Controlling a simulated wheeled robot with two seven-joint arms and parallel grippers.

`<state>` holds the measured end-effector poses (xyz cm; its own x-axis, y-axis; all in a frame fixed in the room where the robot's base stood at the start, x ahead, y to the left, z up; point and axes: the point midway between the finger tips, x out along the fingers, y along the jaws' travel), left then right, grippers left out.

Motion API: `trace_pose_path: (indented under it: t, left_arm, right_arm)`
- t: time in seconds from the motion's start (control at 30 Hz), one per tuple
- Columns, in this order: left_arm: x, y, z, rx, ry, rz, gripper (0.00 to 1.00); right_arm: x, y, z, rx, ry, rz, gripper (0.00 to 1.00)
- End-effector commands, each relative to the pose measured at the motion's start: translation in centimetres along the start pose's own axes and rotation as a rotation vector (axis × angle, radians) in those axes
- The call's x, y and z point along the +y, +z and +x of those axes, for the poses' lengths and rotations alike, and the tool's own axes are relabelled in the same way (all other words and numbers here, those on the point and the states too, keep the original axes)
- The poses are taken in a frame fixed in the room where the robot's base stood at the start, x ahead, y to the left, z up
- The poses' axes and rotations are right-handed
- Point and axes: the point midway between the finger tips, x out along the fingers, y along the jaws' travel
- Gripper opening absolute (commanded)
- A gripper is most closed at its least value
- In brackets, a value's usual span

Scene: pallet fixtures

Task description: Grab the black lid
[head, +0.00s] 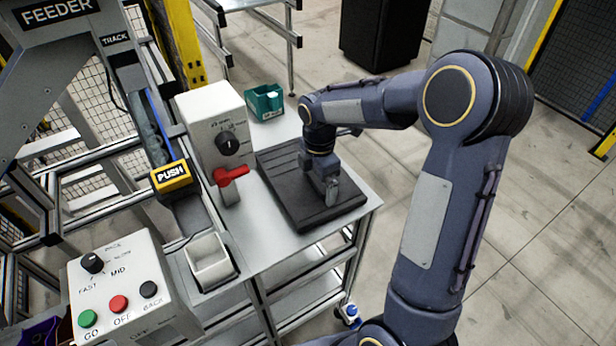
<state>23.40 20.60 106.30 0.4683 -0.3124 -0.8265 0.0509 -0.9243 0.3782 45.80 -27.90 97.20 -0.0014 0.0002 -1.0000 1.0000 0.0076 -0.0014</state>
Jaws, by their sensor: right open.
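A flat black slab with raised ridges (283,190), which looks like the black lid, lies on the grey metal table (345,237). My right gripper (331,200) points down over the right part of the slab. It is open, with its fingertips close to the slab's surface; I cannot tell whether they touch it. The gripper and wrist hide part of the slab. My left gripper is not in view.
A grey box with a knob and red lever (232,175) stands left of the slab. A green bin (265,103) is behind it. A white open container (210,262) and a button box (120,290) are at front left. The feeder track (150,125) runs along the left.

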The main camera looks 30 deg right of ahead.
Motion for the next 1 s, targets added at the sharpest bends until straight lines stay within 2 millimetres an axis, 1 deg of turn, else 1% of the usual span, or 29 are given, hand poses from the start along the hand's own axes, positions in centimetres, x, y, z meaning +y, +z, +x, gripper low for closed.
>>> trace_pose_path:
  t: [0.17,0.27,0.67,0.7,0.9,1.0]
  left_arm:
    - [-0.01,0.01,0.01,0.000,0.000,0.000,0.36]
    - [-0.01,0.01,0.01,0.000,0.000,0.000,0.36]
    - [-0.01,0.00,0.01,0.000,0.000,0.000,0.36]
    - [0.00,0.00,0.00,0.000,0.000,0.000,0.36]
    - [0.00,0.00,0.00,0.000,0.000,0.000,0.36]
    - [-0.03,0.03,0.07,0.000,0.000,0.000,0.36]
  right_arm:
    - [0.01,0.03,0.03,0.000,0.001,0.001,0.98]
    - [0.01,0.02,0.01,0.000,0.001,0.001,0.86]
    - [0.02,0.02,-0.02,0.000,0.001,0.001,0.34]
    - [0.09,0.02,-0.12,0.000,0.004,0.001,0.32]
    - [0.10,0.02,-0.21,0.000,0.005,0.001,0.32]
    - [0.17,0.02,-0.88,0.000,0.008,0.001,0.32]
